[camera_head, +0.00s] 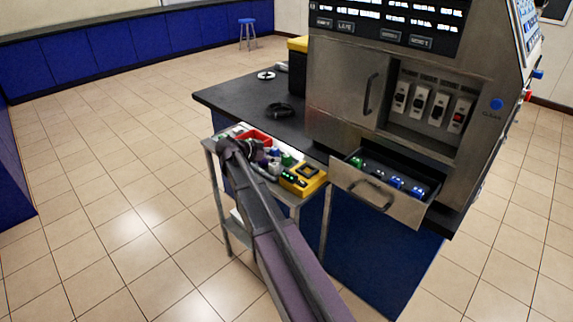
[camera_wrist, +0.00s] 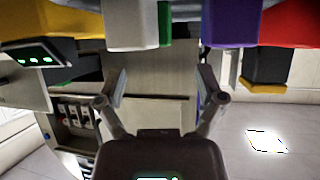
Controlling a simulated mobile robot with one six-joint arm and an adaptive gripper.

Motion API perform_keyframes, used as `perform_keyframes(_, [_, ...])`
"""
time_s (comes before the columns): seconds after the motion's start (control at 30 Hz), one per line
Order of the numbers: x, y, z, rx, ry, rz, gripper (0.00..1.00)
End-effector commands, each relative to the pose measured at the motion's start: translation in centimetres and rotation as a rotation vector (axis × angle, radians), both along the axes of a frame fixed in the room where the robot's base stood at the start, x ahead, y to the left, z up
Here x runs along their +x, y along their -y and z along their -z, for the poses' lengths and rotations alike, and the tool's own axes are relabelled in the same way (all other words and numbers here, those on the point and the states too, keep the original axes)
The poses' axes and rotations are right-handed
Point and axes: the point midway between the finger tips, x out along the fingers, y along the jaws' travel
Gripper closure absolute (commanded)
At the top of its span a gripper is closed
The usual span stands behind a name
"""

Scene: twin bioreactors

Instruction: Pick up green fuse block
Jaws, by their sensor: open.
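A small green block (camera_head: 287,159) stands among other small parts on the cart, left of a yellow device (camera_head: 303,179). Another green piece (camera_head: 356,161) lies in the open drawer; I cannot tell for certain which is the fuse block. In the wrist view, which looks upside down, a narrow green part (camera_wrist: 165,22) shows at the top, partly hidden by a white block. My gripper (camera_wrist: 162,82) is open, with nothing between its fingers. In the head view my gripper is over the cart's left part, and its fingertips are hard to make out.
The cart (camera_head: 209,146) also holds a red tray (camera_head: 257,136). The steel cabinet's drawer (camera_head: 376,192) stands open right of the cart, with blue and other parts inside. A dark coil (camera_head: 287,109) lies on the black bench (camera_head: 240,96). The floor to the left is clear.

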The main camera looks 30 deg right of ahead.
Motion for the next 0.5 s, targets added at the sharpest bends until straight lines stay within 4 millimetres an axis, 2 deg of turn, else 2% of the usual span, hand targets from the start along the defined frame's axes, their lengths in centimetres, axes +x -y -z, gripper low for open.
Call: perform_keyframes(0.5, [0.08,0.6,0.37,0.0,0.0,-0.001,0.12])
